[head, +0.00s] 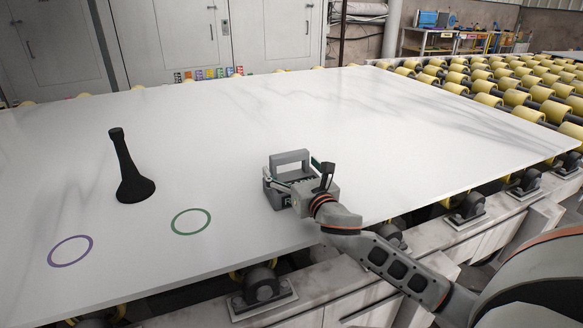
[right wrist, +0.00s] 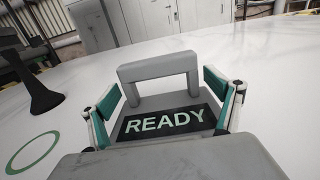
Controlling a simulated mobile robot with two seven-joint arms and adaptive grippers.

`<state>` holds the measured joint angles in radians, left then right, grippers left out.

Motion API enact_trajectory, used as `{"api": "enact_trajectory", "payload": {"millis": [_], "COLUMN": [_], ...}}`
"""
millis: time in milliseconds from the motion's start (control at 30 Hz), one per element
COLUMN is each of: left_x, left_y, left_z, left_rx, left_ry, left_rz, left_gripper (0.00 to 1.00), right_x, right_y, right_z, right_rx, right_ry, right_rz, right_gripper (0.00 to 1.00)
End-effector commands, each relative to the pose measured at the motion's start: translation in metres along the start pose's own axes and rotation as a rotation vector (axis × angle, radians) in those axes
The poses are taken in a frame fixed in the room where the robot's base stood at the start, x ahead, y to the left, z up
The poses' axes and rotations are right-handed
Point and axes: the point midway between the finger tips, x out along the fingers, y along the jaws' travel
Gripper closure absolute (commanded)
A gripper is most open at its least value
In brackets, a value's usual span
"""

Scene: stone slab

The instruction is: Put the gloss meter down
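The gloss meter (head: 289,157) is a grey box with a raised handle, over the near edge of the white slab (head: 230,120). In the right wrist view the gloss meter (right wrist: 158,70) shows a dark display reading READY. I cannot tell whether the meter's underside touches the slab. A green ring (head: 174,226) and a purple ring (head: 52,257) are marked on the slab to the left. My left gripper is not in view.
A black flared stand (head: 128,180) stands upright on the slab behind the rings; it also shows in the right wrist view (right wrist: 42,96). Yellow rollers (head: 510,97) lie beyond the slab's right side. The slab's middle and far part are clear.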

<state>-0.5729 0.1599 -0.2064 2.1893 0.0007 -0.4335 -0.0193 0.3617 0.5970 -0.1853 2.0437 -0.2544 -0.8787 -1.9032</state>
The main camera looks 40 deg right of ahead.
Motion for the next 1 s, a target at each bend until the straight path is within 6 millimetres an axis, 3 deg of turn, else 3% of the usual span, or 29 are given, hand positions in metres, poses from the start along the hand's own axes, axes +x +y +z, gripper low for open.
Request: {"api": "enact_trajectory", "payload": {"millis": [467, 633, 1000], "left_x": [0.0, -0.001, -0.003], "left_y": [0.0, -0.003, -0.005], "left_z": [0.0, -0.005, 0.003], "left_rx": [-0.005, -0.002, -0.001], "left_ry": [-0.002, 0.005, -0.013], "left_rz": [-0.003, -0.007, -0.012], "left_gripper": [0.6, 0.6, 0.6], "right_x": [-0.006, -0.031, -0.096], "right_y": [0.0, 0.001, 0.0], "right_z": [0.004, 0.005, 0.003], "right_rx": [0.0, 0.001, 0.001], "right_ry": [-0.001, -0.001, 0.001], "right_rz": [0.001, 0.002, 0.001], "right_gripper": [0.07, 0.07, 0.07]}}
